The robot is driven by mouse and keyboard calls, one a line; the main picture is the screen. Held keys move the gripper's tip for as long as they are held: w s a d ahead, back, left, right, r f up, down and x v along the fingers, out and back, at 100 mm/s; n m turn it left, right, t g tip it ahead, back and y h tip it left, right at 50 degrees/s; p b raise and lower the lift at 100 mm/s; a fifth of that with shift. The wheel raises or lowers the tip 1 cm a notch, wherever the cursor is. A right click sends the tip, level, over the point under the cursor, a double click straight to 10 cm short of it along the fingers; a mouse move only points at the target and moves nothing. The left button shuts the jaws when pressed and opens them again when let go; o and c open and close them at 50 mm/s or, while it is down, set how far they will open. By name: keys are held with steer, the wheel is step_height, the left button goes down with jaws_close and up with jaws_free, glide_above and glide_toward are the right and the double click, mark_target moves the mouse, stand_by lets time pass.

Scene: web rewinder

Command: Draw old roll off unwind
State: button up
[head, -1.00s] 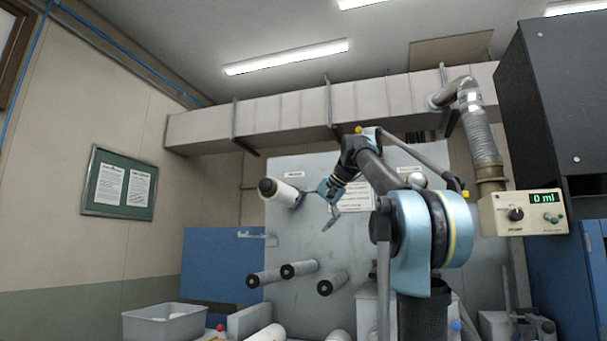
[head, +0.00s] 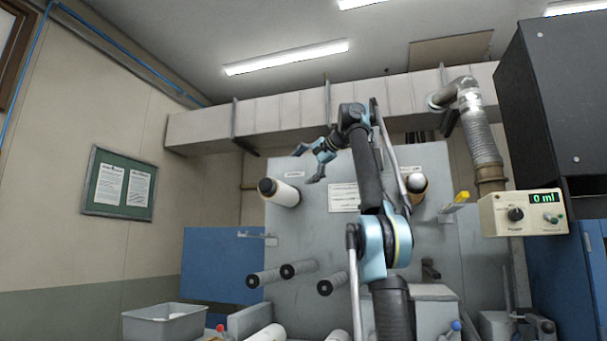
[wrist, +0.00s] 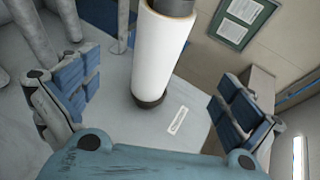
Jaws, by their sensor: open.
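A white roll with a dark end (head: 284,193) sits on a spindle at the upper left of the grey panel. My gripper (head: 308,166) is open and empty, above and to the right of this roll in the head view, apart from it. In the wrist view the white roll (wrist: 163,48) stands out from the panel beyond the gap between my spread blue-padded fingers. Its dark core shows at both ends. A second roll, brown and white (head: 416,187), is on the right side of the panel, partly behind my arm. The label text is too small to read.
Several grey rollers (head: 300,269) stick out from the panel below the white roll. A grey bin (head: 165,322) stands at the lower left. A control box reading 0 (head: 523,212) and a duct are at the right. The space left of the white roll looks clear.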

mark_target(285, 195)
steer(key=x, duration=1.7)
steer(key=shift+w+a+f, duration=0.1)
steer(key=shift+a, duration=0.1)
steer(key=c, duration=1.6)
steer(key=shift+s, duration=0.2)
